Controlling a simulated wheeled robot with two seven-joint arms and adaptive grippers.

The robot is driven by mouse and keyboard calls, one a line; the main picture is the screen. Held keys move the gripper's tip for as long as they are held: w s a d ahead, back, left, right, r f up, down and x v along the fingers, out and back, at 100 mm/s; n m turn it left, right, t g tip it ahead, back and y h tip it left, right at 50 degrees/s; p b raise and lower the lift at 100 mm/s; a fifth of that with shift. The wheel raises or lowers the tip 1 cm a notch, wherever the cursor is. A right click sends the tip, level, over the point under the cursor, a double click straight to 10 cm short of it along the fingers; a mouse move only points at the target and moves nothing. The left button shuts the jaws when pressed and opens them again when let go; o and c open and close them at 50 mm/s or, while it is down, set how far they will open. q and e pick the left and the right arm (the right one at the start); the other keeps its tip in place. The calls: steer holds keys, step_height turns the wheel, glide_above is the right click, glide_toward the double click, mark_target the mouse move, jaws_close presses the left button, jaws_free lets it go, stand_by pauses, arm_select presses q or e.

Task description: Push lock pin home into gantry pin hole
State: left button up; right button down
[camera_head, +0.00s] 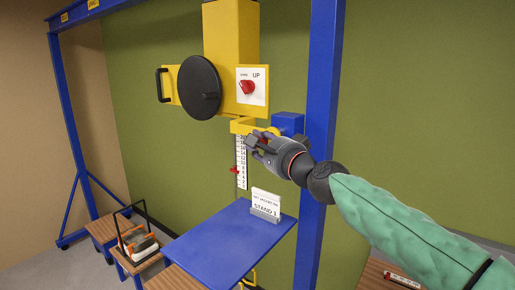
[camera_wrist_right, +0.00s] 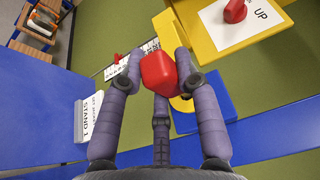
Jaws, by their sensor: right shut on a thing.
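My right gripper (camera_head: 256,140) is in front of the yellow bracket (camera_head: 243,125) beside the blue gantry post (camera_head: 322,110). In the right wrist view, the fingers of my right gripper (camera_wrist_right: 157,75) are shut on a red block-like head (camera_wrist_right: 158,72), which I take to be the lock pin's. The pin's shaft is not visible, and the pin hole is hidden, so I cannot tell how deep the pin sits. The yellow bracket (camera_wrist_right: 180,30) lies just behind the red head. My left gripper is not in view.
A yellow hoist body (camera_head: 231,40) with a black disc (camera_head: 199,87) and a red switch (camera_head: 247,87) is above. A blue table (camera_head: 225,243) with a STAND 1 sign (camera_head: 265,206) is below. A scale strip (camera_head: 241,160) hangs left of my gripper.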

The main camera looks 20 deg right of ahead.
steer(key=shift+w+d+b, duration=0.6)
steer(key=shift+d, duration=0.2)
steer(key=shift+d+r, duration=0.15)
stand_by(0.4)
steer(key=shift+s+a, duration=0.1)
steer(key=shift+a, duration=0.15)
steer(key=shift+s+a+p, duration=0.15)
steer(key=shift+p, duration=0.25)
steer(key=shift+s+a+p, duration=0.55)
steer(key=shift+s+a, duration=0.05)
steer(key=shift+a, duration=0.25)
steer(key=shift+w+d+f, duration=0.1)
steer(key=shift+f, duration=0.1)
stand_by(0.5)
steer(key=shift+w+d+b, duration=0.8)
steer(key=shift+d+b, duration=0.15)
steer(key=shift+d, duration=0.05)
steer(key=shift+r, duration=0.1)
